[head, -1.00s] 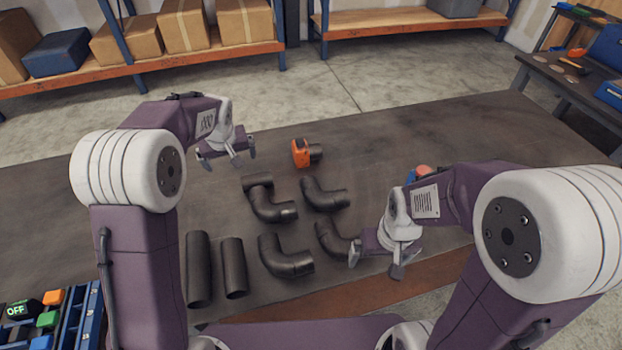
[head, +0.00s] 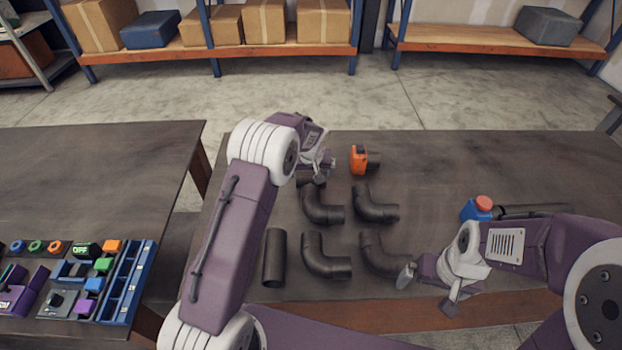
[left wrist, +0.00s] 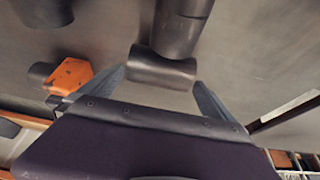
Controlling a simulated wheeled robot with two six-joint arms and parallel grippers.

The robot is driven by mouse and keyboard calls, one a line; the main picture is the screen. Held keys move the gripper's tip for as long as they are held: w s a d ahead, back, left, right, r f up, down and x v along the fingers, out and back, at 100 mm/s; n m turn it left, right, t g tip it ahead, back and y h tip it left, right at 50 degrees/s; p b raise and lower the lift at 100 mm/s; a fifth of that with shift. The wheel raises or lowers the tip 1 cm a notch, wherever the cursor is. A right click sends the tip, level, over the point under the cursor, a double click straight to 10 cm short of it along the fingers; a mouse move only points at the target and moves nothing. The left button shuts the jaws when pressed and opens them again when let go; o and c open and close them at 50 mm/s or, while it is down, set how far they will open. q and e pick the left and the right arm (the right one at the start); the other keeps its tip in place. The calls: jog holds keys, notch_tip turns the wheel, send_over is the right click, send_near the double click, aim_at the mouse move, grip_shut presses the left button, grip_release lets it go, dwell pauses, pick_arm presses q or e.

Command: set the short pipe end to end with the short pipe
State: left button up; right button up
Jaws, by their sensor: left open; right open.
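A dark short pipe (left wrist: 162,68) lies between the two fingers of my open left gripper (left wrist: 160,78) in the left wrist view, with a gap visible on either side. In the head view my left gripper (head: 314,176) is low over the table's far part and mostly hides this pipe. Another short dark pipe (head: 374,160) lies to the right, beside an orange block-like tool (head: 358,159); the tool also shows in the left wrist view (left wrist: 72,76). My right gripper (head: 428,291) is open and empty near the table's front edge.
Several dark elbows, including one (head: 323,208) close to my left gripper, lie mid-table. A straight pipe (head: 275,257) lies beside my left arm. A blue bottle (head: 477,209) and a long pipe (head: 535,210) lie right. The far right tabletop is clear.

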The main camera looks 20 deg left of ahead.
pick_arm(q)
jog(key=shift+x, duration=1.1)
jog(key=shift+r, duration=0.1)
jog(key=c, duration=0.9)
jog(key=shift+w, duration=0.1)
jog(key=c, duration=0.6)
jog(key=r, duration=0.3)
jog(key=r+b, duration=0.1)
jog(key=shift+d+r, duration=0.25)
jog(key=shift+d, duration=0.1)
jog(key=shift+c, duration=0.2)
jog(key=s+d+r+b, duration=0.1)
jog(key=s+d+r, duration=0.3)
jog(key=d, duration=0.6)
notch_tip(320, 180, up, 3)
jog(key=shift+d+f, duration=0.15)
jog(key=shift+f, duration=0.05)
